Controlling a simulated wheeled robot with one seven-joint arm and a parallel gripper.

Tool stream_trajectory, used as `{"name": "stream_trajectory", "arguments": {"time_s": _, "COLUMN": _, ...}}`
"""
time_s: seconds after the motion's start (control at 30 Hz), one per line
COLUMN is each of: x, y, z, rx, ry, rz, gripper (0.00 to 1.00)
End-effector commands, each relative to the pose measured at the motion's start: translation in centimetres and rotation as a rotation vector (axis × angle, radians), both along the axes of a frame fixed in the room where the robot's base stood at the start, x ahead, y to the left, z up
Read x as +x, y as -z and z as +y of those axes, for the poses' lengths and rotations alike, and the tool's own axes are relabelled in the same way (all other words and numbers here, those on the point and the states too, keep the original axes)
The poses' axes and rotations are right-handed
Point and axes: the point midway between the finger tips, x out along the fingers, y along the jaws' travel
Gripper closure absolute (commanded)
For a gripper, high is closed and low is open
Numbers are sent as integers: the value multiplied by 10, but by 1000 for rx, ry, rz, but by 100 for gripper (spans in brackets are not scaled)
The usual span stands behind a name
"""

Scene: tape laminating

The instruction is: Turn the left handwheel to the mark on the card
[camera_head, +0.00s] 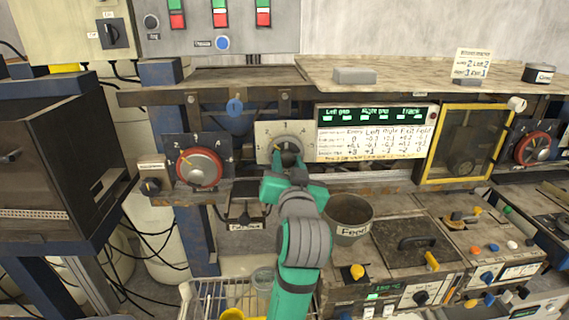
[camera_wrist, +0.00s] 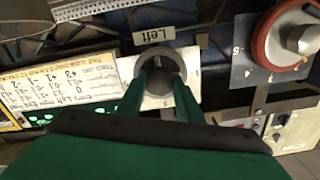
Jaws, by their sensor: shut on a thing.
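The left handwheel (camera_head: 287,142) is a grey round knob on a pale dial plate in the head view, left of the display. In the wrist view it (camera_wrist: 160,58) sits by a plate reading "Left" (camera_wrist: 153,33). My green gripper (camera_head: 290,163) reaches up to it from below, and its fingers (camera_wrist: 160,83) are shut on the knob. The fingers hide part of the knob, and I cannot tell its setting. A small handwritten card (camera_head: 473,63) stands on the upper shelf; its numbers are too small to read surely. A larger written table (camera_head: 370,143) lies under the green display.
A red-rimmed wheel (camera_head: 200,167) with its own dial is left of my gripper, and another red wheel (camera_head: 531,149) is at the far right. A "Feed" pot (camera_head: 350,231) stands close right of my arm. A yellow-framed window (camera_head: 466,143) is right of the display.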

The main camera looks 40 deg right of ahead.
Motion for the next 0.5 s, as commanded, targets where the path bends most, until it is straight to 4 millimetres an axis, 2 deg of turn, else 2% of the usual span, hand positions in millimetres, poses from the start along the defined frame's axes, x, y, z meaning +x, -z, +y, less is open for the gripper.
{"name": "stream_trajectory", "arguments": {"time_s": 0.5, "x": 4, "y": -4, "z": 4, "rx": 81, "ry": -10, "rz": -59, "gripper": 90}}
